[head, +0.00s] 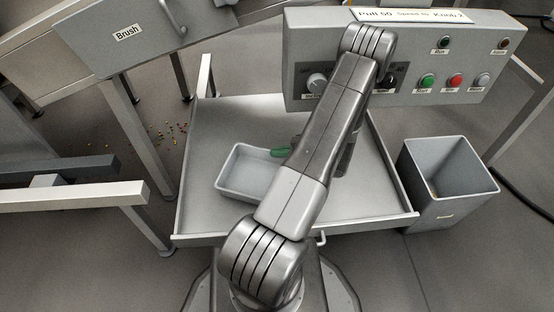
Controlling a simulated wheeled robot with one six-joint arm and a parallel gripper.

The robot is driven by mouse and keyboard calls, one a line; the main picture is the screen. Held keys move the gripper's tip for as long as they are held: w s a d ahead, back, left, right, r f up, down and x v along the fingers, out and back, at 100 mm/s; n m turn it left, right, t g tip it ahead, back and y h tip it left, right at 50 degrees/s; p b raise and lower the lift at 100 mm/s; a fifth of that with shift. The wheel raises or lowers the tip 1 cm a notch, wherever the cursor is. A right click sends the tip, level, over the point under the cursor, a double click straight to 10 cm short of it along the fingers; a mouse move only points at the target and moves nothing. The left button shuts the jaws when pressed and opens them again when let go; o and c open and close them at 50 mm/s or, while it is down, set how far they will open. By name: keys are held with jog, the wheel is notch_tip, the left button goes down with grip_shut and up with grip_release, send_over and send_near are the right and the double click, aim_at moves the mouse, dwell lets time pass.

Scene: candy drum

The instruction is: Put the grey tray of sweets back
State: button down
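A grey tray (236,181) sits in the large shallow pan of an open drawer (205,207), left of the middle. The part of the tray that shows looks empty; its right side is hidden behind my arm. A green object (281,152) shows at the tray's far right edge, partly covered by my arm; I cannot tell what it is. My arm crosses the drawer, and a dark lower section of it shows behind the upper link. My gripper is hidden behind the arm, so its fingers and any hold do not show.
A control panel (440,60) with knobs and buttons stands behind the drawer. A grey bin (450,200) stands at the right. Small sweets (172,132) lie scattered on the floor at left. A housing labelled Brush (128,33) and metal rails (75,195) bound the left.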

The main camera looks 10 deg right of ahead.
aim_at(277, 159)
jog(key=f, duration=0.1)
jog(key=f+b, duration=0.2)
jog(key=shift+a+f, duration=0.3)
jog(key=shift+r, duration=0.1)
jog(key=c, duration=1.6)
grip_release()
jog(key=shift+c, duration=0.2)
jog(key=shift+d, duration=0.1)
jog(key=p+v, duration=0.4)
jog(key=v, duration=0.8)
